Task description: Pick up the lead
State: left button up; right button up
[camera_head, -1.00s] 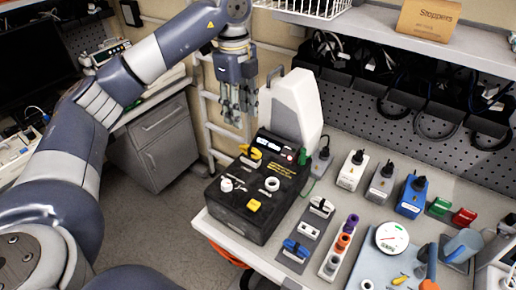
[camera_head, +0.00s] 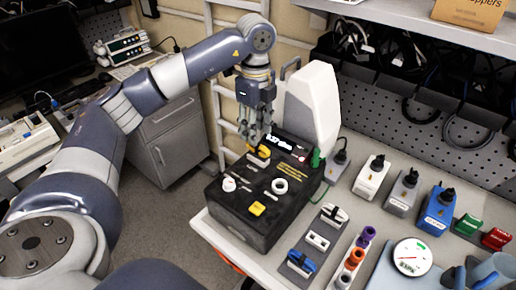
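No single thing in view is clearly marked as the lead. A yellow plug-like piece (camera_head: 259,152) sits on the back left of the black box (camera_head: 245,222), and dark leads (camera_head: 424,108) hang in loops on the pegboard. My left gripper (camera_head: 254,140) points down just above the yellow piece, its fingers apart. The fingertips partly cover the piece, and I cannot tell whether they touch it. My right gripper is out of view.
A tall white case (camera_head: 311,105) stands close right of the gripper. Several plugged modules, including a blue one (camera_head: 437,210), a white gauge (camera_head: 411,257) and a blue clip (camera_head: 301,261) crowd the bench. A shelf (camera_head: 420,25) overhangs the back.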

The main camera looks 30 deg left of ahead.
aim_at(258, 152)
pick_arm(q)
jog(key=f+p, duration=0.1)
jog(key=f, duration=0.2)
jog(key=f+p, duration=0.1)
jog(key=shift+d+f+p, duration=0.3)
jog(key=shift+f+p, duration=0.05)
jog(key=shift+f, duration=0.55)
jog(key=shift+c, duration=0.3)
grip_shut()
